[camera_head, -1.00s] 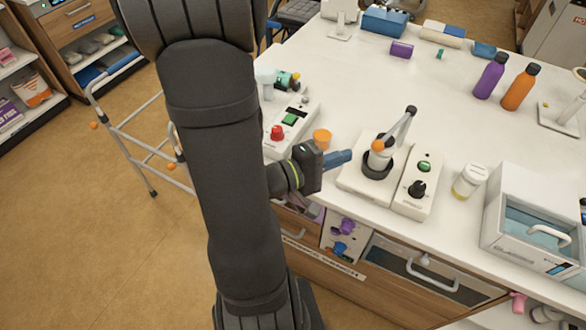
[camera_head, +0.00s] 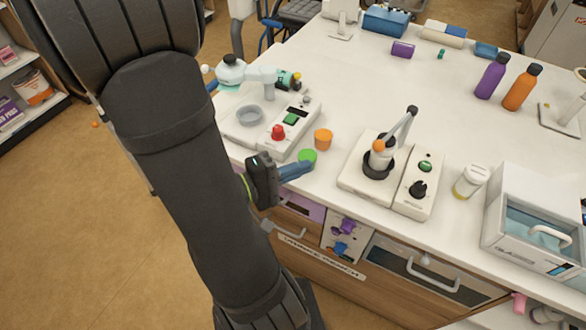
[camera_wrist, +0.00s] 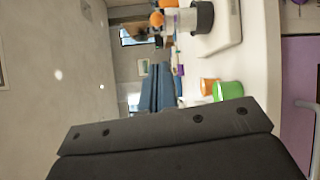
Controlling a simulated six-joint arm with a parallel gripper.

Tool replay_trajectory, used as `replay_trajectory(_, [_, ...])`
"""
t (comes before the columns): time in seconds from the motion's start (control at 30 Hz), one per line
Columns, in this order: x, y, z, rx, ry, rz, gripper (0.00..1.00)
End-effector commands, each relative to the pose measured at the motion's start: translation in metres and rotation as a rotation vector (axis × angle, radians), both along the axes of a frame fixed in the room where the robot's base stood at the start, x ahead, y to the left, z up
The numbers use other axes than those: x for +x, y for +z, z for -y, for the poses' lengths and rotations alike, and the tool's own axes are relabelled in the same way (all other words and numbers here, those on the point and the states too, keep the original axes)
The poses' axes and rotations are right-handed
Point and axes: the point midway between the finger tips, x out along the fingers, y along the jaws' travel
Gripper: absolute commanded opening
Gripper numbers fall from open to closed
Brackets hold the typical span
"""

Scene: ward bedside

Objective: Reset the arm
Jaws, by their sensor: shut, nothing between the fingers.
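My gripper (camera_head: 296,170) is shut and empty, its blue fingers together. It is near the front edge of the white bench top (camera_head: 330,95), in front of the device with the red knob. The fingertips appear close to a green cup (camera_head: 307,156) in the head view; I cannot tell whether they touch. In the wrist view the blue fingers (camera_wrist: 157,90) point ahead, with the green cup (camera_wrist: 230,90) to their right. My dark arm fills the left of the head view and hides part of the floor.
An orange cup (camera_head: 323,139) stands behind the green cup. The red-knob device (camera_head: 277,133) is to the left, a device with a lever (camera_head: 378,160) to the right. A purple bottle (camera_head: 491,76) and an orange bottle (camera_head: 521,87) stand farther back. The bench middle is clear.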

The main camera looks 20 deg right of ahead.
Motion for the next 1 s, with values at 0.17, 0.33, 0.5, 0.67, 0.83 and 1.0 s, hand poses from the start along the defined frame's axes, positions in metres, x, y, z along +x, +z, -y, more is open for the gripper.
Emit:
replay_trajectory(0.17, [-0.001, 0.000, -0.010, 0.000, 0.003, -0.001, 0.00])
replay_trajectory(0.33, [-0.002, 0.001, -0.012, 0.000, 0.003, -0.001, 0.00])
replay_trajectory(0.5, [-0.002, 0.001, -0.012, 0.000, 0.002, -0.001, 0.00])
replay_trajectory(0.67, [-0.002, 0.001, -0.011, 0.000, 0.002, -0.001, 0.00])
replay_trajectory(0.83, [-0.001, 0.000, -0.005, 0.000, -0.002, -0.001, 0.00])
replay_trajectory(1.0, [0.000, 0.000, 0.008, -0.001, -0.008, 0.000, 0.00])
